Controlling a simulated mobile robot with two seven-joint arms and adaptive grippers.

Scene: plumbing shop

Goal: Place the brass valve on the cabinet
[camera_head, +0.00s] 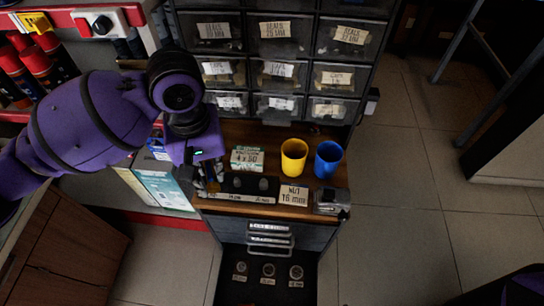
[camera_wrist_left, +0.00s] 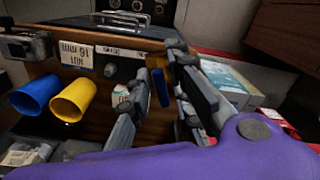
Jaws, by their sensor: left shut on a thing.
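My left gripper (camera_head: 209,184) is over the left edge of the wooden top (camera_head: 232,132) of the dark drawer cabinet. It is shut on a small brass-yellow and blue thing, which I take for the brass valve (camera_wrist_left: 160,88). In the left wrist view the valve sits between the two fingers (camera_wrist_left: 163,95) and is partly hidden by them. In the head view the fingers and wrist mostly hide it. I cannot tell whether the valve touches the wooden top. My right gripper is not in view; only a bit of my right arm shows at the lower right corner.
A yellow cup (camera_head: 293,158) and a blue cup (camera_head: 328,159) stand on the top's right half. A small labelled box (camera_head: 247,158), a dark tray with knobs (camera_head: 247,186) and a metal object (camera_head: 330,201) are there too. Labelled bins (camera_head: 275,73) rise behind. A lower drawer (camera_head: 240,293) is open.

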